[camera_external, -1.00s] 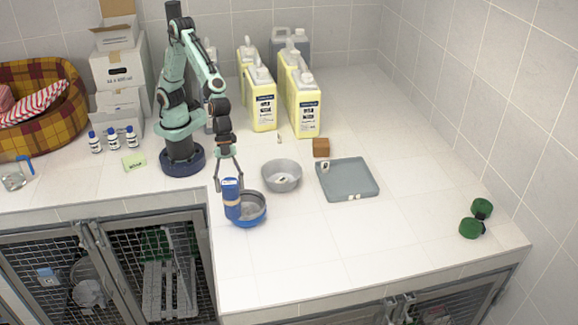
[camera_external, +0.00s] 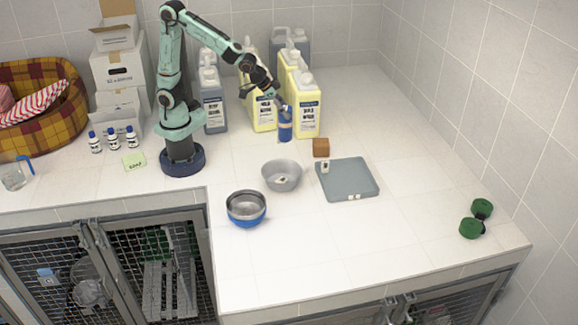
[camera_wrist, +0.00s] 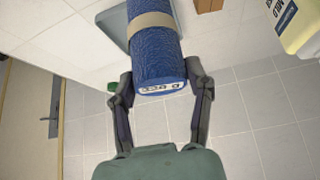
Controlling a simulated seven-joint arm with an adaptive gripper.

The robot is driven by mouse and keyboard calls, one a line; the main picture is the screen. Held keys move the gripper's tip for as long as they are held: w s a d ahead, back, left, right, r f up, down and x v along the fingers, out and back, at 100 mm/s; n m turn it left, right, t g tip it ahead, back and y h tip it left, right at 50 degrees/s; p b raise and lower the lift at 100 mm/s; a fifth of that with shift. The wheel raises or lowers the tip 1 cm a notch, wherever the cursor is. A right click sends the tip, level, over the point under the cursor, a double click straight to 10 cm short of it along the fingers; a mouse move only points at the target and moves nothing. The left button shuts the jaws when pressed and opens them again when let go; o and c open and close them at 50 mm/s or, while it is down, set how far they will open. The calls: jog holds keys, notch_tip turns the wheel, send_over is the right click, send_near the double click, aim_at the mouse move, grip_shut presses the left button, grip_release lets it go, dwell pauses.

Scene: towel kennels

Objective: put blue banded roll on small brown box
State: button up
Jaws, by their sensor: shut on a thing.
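The blue banded roll (camera_external: 285,126) is held up in the air, upright, in front of the yellow jugs in the external view. In the wrist view the roll (camera_wrist: 158,62) shows blue towelling, a tan band and a label at its near end. My gripper (camera_external: 282,104) is shut on its upper end; in the wrist view a finger of my gripper (camera_wrist: 160,88) lies on each side. The small brown box (camera_external: 321,147) stands on the counter, right of and below the roll in the external view. A brown corner (camera_wrist: 208,5) shows at the wrist view's top edge.
Yellow jugs (camera_external: 305,108) stand close behind the roll. A grey tray (camera_external: 350,190) lies in front of the box, with a grey bowl (camera_external: 282,182) to its left. A blue bowl (camera_external: 246,212) is nearer the front. The right counter is mostly clear.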

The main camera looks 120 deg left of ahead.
jog(key=s+a+r+n+g+y, duration=0.1)
jog(key=s+a+r+n, duration=0.2)
jog(key=s+a, duration=0.45)
jog(key=w+a+f, duration=1)
jog(key=w+f, duration=0.1)
jog(key=f, duration=0.2)
jog(key=shift+w+a, duration=0.35)
jog(key=shift+w, duration=0.05)
jog(key=shift+f, duration=0.2)
jog(key=o, duration=1.2)
jog(key=shift+o, duration=0.2)
